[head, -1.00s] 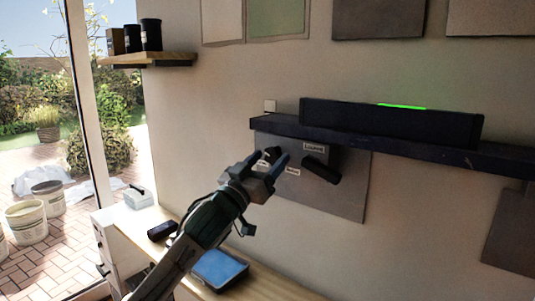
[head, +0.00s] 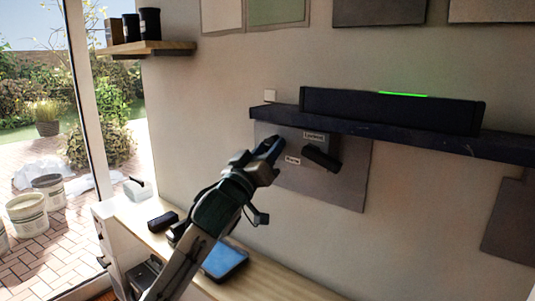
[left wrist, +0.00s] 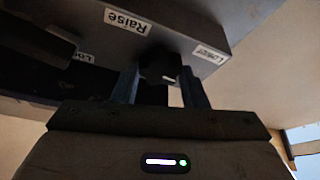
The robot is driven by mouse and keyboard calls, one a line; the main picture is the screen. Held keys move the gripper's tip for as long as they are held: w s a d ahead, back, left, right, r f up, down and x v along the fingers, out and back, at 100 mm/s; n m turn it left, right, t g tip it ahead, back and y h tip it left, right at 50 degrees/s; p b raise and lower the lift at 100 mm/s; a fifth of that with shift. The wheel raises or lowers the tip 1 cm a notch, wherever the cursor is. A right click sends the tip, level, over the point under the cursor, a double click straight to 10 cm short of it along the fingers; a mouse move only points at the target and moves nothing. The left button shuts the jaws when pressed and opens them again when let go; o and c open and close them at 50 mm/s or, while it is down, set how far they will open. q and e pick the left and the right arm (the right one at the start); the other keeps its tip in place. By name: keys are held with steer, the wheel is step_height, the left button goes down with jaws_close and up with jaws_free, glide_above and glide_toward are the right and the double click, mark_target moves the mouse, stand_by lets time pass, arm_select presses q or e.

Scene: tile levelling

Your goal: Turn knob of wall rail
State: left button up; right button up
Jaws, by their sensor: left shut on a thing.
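The wall rail (head: 400,141) is a long dark blue bar on the wall. A grey plate (head: 340,188) hangs below it with small white labels; "Raise" (left wrist: 127,21) reads clearly in the left wrist view. My left gripper (head: 268,152) is at the plate's left part. In the left wrist view its two fingers stand on either side of a small dark knob (left wrist: 160,68) and are shut on it. The gripper hides this knob in the head view. A black bar-shaped handle (head: 322,157) sits tilted on the plate, right of my gripper.
A black box with a green light strip (head: 390,110) rests on the rail. A shelf (head: 150,49) with dark canisters is at upper left.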

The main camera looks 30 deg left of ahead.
arm_select(q)
steer(key=shift+n+y, duration=0.7)
steer(key=shift+n, duration=0.7)
steer(key=o, duration=1)
steer(key=shift+c, duration=0.2)
